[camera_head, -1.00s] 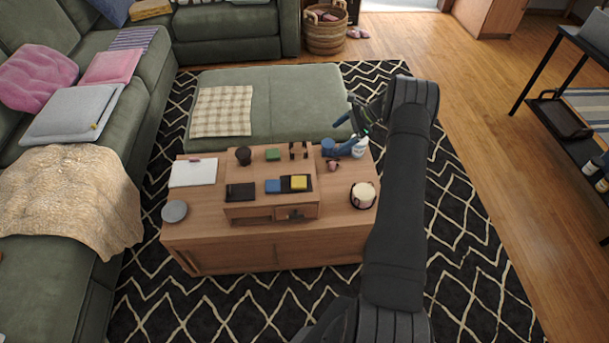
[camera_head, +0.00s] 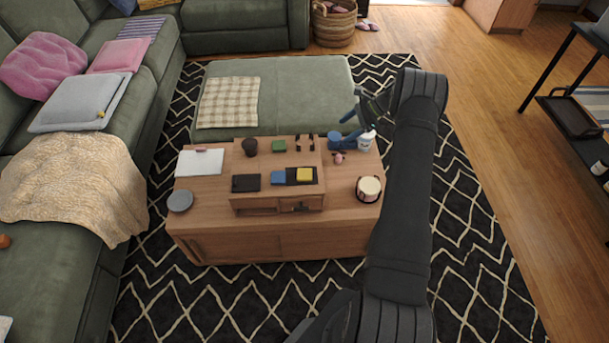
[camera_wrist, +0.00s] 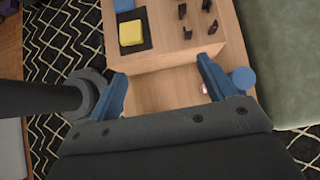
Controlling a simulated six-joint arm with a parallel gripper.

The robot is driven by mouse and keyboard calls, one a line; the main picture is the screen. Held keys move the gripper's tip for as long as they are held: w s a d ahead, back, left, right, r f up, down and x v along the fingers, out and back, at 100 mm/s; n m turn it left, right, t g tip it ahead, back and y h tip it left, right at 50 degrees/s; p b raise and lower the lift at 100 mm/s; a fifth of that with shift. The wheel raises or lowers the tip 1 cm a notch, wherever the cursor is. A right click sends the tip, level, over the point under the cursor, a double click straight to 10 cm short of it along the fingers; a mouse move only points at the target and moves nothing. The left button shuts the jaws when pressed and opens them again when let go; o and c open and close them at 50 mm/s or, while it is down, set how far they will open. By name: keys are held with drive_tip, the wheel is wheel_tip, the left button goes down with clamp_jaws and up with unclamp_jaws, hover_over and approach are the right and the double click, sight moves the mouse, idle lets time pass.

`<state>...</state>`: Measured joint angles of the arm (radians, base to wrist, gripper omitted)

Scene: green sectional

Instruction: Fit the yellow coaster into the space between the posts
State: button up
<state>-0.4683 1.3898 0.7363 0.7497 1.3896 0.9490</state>
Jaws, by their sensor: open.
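The yellow coaster (camera_head: 304,174) lies on the right part of a black mat (camera_head: 317,182) on the raised wooden stand, beside a blue block (camera_head: 278,177). It also shows in the wrist view (camera_wrist: 131,34). The small dark posts (camera_head: 304,142) stand upright at the stand's back right; in the wrist view several posts (camera_wrist: 187,32) surround a bare patch of wood. My gripper (camera_head: 352,125) is above the table's back right edge, apart from the coaster and the posts. In the wrist view its blue fingers (camera_wrist: 164,88) are wide apart with nothing between them.
A black pad (camera_head: 245,183) lies left on the stand.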

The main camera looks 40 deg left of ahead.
drive_tip(key=s+a+n+t+h, duration=0.2)
drive_tip(key=s+a+n+h, duration=0.2)
drive_tip(key=s+n, duration=0.3)
wheel_tip(320, 180, up, 3)
drive_tip(key=n+t+h, duration=0.2)
drive_tip(key=n+t, duration=0.2)
drive_tip(key=n, duration=0.6)
hover_over(304, 173)
drive_tip(key=f, duration=1.1)
drive_tip(key=shift+w+f, duration=0.25)
drive_tip(key=shift+f, duration=0.05)
drive_tip(key=shift+s+d+f, duration=0.1)
drive_tip(key=shift+s+f, duration=0.05)
drive_tip(key=shift+f, duration=1.25)
drive_tip(key=shift+s+f, duration=0.1)
drive_tip(key=shift+f, duration=1.25)
drive_tip(key=c, duration=1.1)
drive_tip(key=shift+o, duration=0.2)
drive_tip(key=shift+r, duration=0.1)
